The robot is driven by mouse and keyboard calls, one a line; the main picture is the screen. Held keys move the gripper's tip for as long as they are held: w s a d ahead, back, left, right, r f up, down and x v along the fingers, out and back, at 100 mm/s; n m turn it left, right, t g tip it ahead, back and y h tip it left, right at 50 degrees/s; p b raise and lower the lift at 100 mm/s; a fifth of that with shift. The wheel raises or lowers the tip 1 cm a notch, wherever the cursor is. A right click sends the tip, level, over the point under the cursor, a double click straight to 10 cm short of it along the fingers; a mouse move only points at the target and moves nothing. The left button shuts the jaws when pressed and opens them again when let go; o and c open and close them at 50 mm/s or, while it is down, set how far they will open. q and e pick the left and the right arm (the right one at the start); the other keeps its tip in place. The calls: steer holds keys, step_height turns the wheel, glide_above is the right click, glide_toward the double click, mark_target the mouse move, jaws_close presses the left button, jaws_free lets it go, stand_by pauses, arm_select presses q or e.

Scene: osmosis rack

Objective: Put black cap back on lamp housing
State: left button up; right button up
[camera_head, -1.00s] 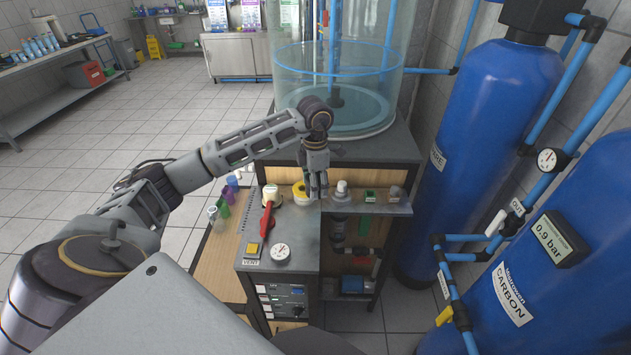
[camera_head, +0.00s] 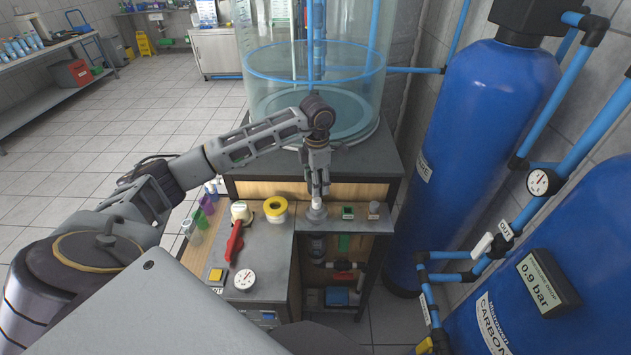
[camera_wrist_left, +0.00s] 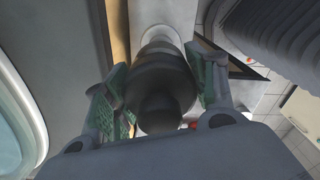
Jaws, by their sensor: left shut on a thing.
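My left gripper (camera_head: 318,192) points down over the lamp housing (camera_head: 317,213), a grey fitting with a white top on the shelf at the front of the bench. In the left wrist view, its green-padded fingers (camera_wrist_left: 160,98) stand on both sides of a dark, stepped, rounded piece, the black cap (camera_wrist_left: 160,85), and are shut on it. A pale round part (camera_wrist_left: 160,35) shows just beyond the cap. The fingers hide most of the cap in the head view, and I cannot tell whether it touches the housing. My right gripper is not in view.
A yellow tape roll (camera_head: 276,208) and a red-handled valve (camera_head: 235,240) lie left of the gripper. A small green item (camera_head: 347,212) stands to its right. A glass tank (camera_head: 315,85) rises behind, and blue cylinders (camera_head: 490,150) stand at the right.

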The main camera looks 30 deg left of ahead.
mark_target(316, 200)
arm_select(q)
steer(key=shift+s+r, duration=0.15)
steer(key=shift+s, duration=0.1)
steer(key=shift+w, duration=0.1)
steer(key=shift+f, duration=0.55)
steer(key=shift+f+b, duration=0.8)
steer(key=shift+f, duration=0.45)
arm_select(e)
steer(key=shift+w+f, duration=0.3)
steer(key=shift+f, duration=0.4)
arm_select(q)
steer(key=shift+b, duration=0.3)
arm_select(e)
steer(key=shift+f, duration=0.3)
arm_select(q)
steer(key=shift+f+b, duration=1.4)
steer(key=shift+f, duration=0.45)
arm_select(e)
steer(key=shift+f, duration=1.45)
